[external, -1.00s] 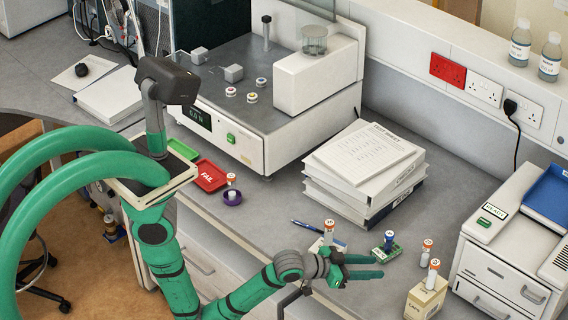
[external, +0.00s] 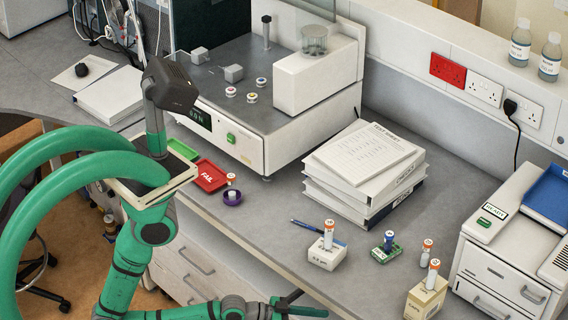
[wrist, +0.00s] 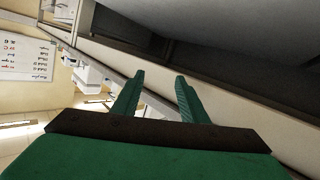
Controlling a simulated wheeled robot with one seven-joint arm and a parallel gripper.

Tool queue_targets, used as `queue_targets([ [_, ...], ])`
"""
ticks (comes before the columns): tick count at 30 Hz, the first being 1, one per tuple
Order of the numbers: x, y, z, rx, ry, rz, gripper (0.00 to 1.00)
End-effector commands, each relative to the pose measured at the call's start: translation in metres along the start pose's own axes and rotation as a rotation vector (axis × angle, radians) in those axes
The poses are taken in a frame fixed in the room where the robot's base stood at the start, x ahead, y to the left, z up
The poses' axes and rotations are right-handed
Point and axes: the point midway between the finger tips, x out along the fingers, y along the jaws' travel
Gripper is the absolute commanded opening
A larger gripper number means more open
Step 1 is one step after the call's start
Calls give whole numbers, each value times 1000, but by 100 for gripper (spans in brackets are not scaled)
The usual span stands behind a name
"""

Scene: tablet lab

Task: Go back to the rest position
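My gripper (external: 300,308) is at the bottom of the external view, in front of the bench's front edge and apart from everything on top. In the wrist view my gripper (wrist: 155,95) shows two green fingers spread apart with nothing between them. My arm is bent low, with the forearm running along the bottom of the external view.
On the bench (external: 275,215) stand a white block with an orange-capped vial (external: 328,235), a green block with a blue-capped vial (external: 387,243), a lone vial (external: 426,252) and a caps box (external: 425,299). Binders (external: 365,165) and a testing machine (external: 265,95) stand behind.

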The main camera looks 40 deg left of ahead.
Motion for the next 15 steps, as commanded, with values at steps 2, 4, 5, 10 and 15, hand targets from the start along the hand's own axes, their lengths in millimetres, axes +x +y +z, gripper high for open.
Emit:
queue_targets([
  [2, -26, -31, 9, -14, 4, -79, 40],
  [4, -48, -54, 13, -21, 12, -145, 40],
  [5, -59, -63, 15, -24, 15, -173, 40],
  [10, -122, -106, 24, -33, 31, -331, 40],
  [15, -189, -133, 26, -32, 41, -483, 40],
])
